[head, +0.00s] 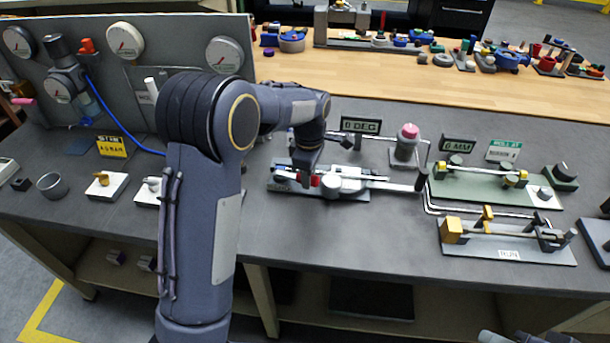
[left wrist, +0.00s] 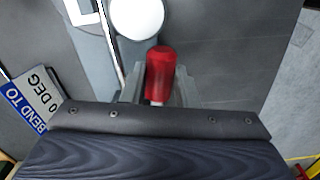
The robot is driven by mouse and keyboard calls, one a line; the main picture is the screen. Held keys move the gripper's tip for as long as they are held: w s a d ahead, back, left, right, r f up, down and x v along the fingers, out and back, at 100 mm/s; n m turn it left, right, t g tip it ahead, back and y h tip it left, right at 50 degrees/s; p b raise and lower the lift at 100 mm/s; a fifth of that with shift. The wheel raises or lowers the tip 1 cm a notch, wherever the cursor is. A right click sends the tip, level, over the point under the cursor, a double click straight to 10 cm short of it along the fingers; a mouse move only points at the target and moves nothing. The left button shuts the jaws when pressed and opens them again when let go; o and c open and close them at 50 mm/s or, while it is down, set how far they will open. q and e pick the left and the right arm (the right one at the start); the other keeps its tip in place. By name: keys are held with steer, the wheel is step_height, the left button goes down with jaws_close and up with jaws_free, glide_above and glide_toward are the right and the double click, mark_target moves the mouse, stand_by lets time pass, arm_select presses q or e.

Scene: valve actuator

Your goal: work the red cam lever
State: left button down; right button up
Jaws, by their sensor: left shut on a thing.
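The red cam lever (left wrist: 160,72) stands between the two fingers of my left gripper (left wrist: 158,92) in the left wrist view. The fingers are shut on it. In the head view a bit of the red lever (head: 316,181) shows beside my left gripper (head: 304,180), low over a grey base plate (head: 355,192) on the bench. A pale round part (left wrist: 137,15) of the fixture sits just beyond the lever in the left wrist view. My left arm hides part of the fixture's left side.
A "0 DEG" sign (head: 361,125) and a post with a pink top (head: 405,143) stand behind the fixture. A bent rod fixture (head: 497,184) and a yellow-block fixture (head: 508,242) lie to the right. A gauge panel (head: 190,60) stands at left. Bare bench lies in front.

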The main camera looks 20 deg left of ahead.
arm_select(q)
steer(key=shift+w+a+n+p, duration=0.15)
steer(key=shift+w+n+p, duration=0.3)
steer(key=shift+w+n, duration=0.55)
steer(key=shift+s, duration=0.15)
steer(key=c, duration=1.1)
jaws_free()
step_height(320, 180, up, 8)
steer(key=shift+f+b, duration=0.1)
steer(key=shift+b, duration=0.25)
